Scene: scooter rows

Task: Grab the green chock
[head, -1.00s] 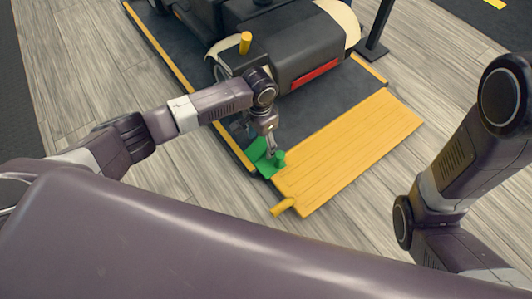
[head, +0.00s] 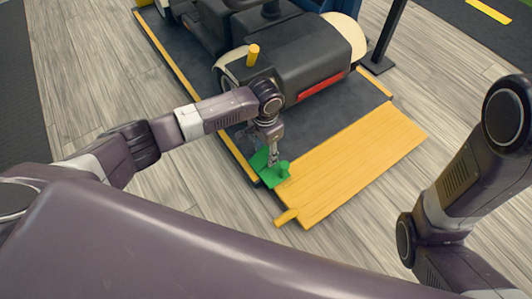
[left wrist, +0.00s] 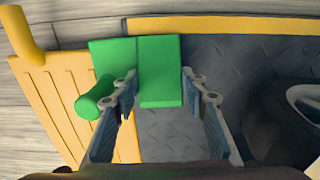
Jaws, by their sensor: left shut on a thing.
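The green chock (head: 277,176) sits at the near corner of the dark platform, beside the yellow ramp (head: 350,165). It has a block, a flat plate and a round stub, and also shows in the left wrist view (left wrist: 160,72). My left gripper (head: 272,163) reaches down onto it from above. The chock looks still down on the platform. My right arm is at the right of the head view, but its gripper is not in view.
A dark scooter (head: 300,62) with a red strip stands on the platform (head: 322,116) just behind the chock. The platform has a yellow edge strip (head: 190,87). A dark post (head: 388,38) stands at the back right. Wooden floor (head: 90,75) lies open to the left.

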